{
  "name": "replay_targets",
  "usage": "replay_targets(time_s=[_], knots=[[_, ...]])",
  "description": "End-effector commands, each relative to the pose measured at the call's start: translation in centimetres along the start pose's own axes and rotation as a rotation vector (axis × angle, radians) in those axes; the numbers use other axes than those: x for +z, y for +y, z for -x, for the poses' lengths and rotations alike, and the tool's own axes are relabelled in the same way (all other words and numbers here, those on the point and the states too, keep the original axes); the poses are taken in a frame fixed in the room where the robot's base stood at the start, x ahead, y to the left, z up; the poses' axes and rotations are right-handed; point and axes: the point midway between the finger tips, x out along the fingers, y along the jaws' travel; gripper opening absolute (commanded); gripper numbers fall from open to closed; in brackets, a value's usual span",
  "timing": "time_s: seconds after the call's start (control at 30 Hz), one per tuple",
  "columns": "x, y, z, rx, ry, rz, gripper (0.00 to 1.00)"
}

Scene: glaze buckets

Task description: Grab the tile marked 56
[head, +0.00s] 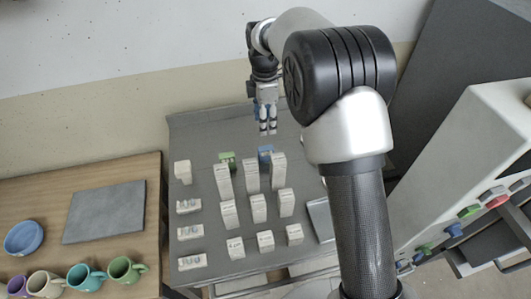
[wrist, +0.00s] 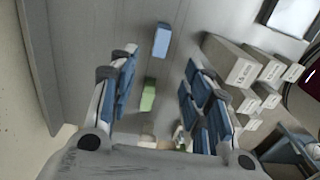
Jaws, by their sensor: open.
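I cannot read a 56 on any piece. Pale numbered blocks stand in rows on the grey table, tall ones (head: 251,176) at the back and short ones (head: 265,242) in front; their marks are too small to read surely. They also show at the right of the wrist view (wrist: 240,72). A green piece (head: 227,157) and a blue piece (head: 265,152) lie behind the tall blocks. My gripper (head: 267,130) is open and empty, pointing down near the table's back. In the wrist view, the green piece (wrist: 148,96) shows between the fingers and the blue piece (wrist: 161,40) beyond them.
Pale marked pieces (head: 189,206) form a column at the left of the grey table (head: 205,135). A wooden table (head: 55,190) at the left holds several mugs, a blue bowl (head: 23,238) and a grey slab (head: 105,212). A pale machine with buttons (head: 470,150) stands at the right.

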Motion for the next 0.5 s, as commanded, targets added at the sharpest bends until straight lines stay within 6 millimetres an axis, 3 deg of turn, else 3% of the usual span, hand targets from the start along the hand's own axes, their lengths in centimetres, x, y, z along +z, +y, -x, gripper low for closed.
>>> replay_targets(time_s=[0.03,0.3,0.5], knots=[[0.0,-0.1,-1.6,-0.003,0.0,-0.001,0.44],[0.0,-0.1,-7.3,-0.003,0.0,-0.002,0.44],[0.0,0.0,-9.2,0.0,0.0,-0.003,0.44]])
